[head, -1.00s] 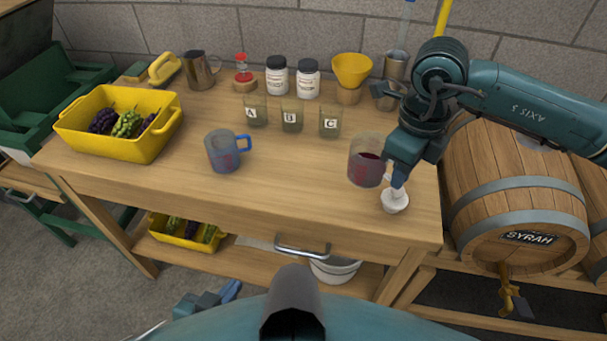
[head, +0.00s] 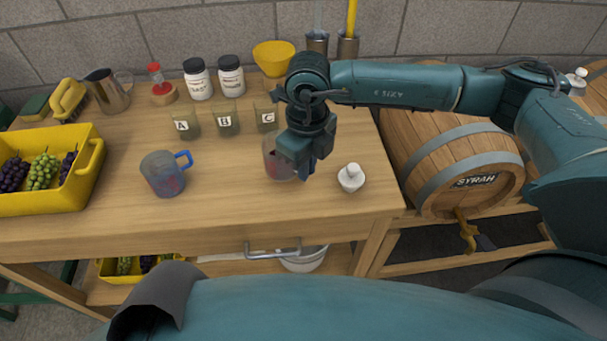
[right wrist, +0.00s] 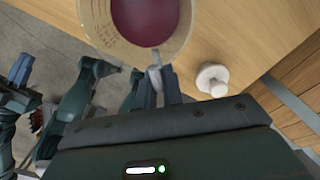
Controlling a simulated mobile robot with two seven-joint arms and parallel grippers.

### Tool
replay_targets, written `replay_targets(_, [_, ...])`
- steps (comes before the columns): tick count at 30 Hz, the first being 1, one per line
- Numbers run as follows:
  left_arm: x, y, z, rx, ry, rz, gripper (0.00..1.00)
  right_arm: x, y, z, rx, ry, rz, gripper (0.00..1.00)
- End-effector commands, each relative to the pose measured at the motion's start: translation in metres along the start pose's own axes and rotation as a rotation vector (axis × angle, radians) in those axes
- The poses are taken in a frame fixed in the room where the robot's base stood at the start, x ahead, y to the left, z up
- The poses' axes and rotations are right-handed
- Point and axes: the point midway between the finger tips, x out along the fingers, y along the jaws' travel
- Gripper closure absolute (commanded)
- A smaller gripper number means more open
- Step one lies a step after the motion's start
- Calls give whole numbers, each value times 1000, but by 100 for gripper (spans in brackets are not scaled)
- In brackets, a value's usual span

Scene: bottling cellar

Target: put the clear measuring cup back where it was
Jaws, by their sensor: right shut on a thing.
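The clear measuring cup (head: 271,160) holds dark red liquid. It is near the right front of the wooden table (head: 230,200), partly hidden by my right gripper (head: 303,172). In the right wrist view the cup (right wrist: 184,30) is at the top, and my right gripper (right wrist: 155,88) is shut on its handle. The cup looks roughly upright. I cannot tell whether its base touches the table. Of my left arm, only unclear teal parts at the left edge of the right wrist view may show.
A white knobbed object (head: 350,179) stands just right of the cup. A blue-handled cup (head: 163,175) stands to the left. Beakers A (head: 184,125), B (head: 225,121) and C (head: 266,116) line up behind. The table between the two cups is clear.

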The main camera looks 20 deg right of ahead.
Motion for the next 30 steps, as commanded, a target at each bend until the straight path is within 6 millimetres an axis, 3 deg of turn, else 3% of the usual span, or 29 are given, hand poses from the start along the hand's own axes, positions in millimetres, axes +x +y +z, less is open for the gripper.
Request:
replay_targets(9, [-2,-5,-1,1,-6,-12,100,36,0,0,-1,0,1,100])
replay_targets(20, [2,-6,6,4,-9,-10,100,42,0,0,-2,-1,1,100])
replay_targets(21, [1,-5,4,5,-9,-8,100,41,0,0,-2,0,0,89])
replay_targets(28, [0,-3,2,7,-4,-2,100,40,0,0,-2,0,0,70])
replay_targets(30, [0,-2,1,7,-4,-2,100,40,0,0,-1,0,0,70])
